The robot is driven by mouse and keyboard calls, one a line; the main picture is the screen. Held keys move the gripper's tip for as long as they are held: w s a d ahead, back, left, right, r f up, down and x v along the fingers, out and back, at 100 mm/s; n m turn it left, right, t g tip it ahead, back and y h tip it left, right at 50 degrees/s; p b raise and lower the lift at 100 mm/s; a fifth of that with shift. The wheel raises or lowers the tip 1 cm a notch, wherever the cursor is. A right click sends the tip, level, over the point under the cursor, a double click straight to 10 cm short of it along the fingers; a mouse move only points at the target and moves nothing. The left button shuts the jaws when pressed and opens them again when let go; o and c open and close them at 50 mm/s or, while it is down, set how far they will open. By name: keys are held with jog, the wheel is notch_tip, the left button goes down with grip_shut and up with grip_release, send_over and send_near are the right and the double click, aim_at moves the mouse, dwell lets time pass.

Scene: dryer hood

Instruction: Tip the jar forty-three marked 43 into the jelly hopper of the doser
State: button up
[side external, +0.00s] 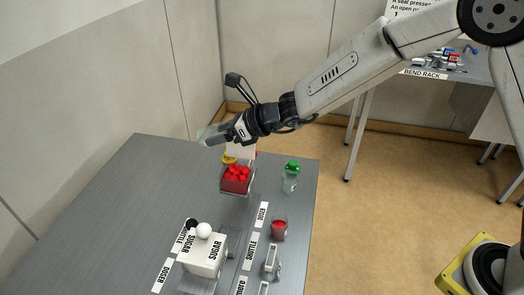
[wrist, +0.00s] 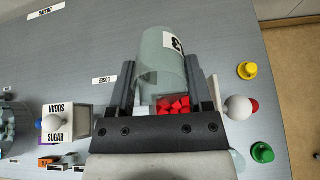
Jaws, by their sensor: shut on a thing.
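My gripper (side external: 232,133) is shut on a clear greenish jar (side external: 212,134), which lies about on its side, high above the table. In the wrist view the jar (wrist: 160,55) sits between the two fingers (wrist: 160,88); part of its label shows, with what looks like a 3. Its contents cannot be made out. Below my gripper in the side view is a red container of red cubes (side external: 237,173); red cubes (wrist: 173,105) also show past the jar in the wrist view. I cannot tell whether this container is the jelly hopper.
A white SUGAR box (side external: 203,256) with a white ball on top stands at the table's front. A green-topped jar (side external: 291,182) and a red-filled cup (side external: 279,230) stand near the right edge. DOSER and SHUTTLE labels lie on the table. The left of the table (side external: 120,200) is clear.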

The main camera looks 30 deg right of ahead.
jog(key=shift+w+a+r+g+h, duration=0.1)
jog(key=shift+r+g+h, duration=0.15)
jog(key=shift+g+h, duration=0.4)
jog(key=shift+a+r+g+h, duration=0.1)
jog(key=shift+r+g+h, duration=0.15)
jog(key=shift+g+h, duration=0.4)
dwell(0.4)
jog(key=shift+d+r+g+h, duration=0.1)
jog(key=shift+g+h, duration=0.8)
jog(key=shift+w+g+h, duration=0.1)
jog(key=shift+g+h, duration=2)
jog(key=shift+d, duration=0.1)
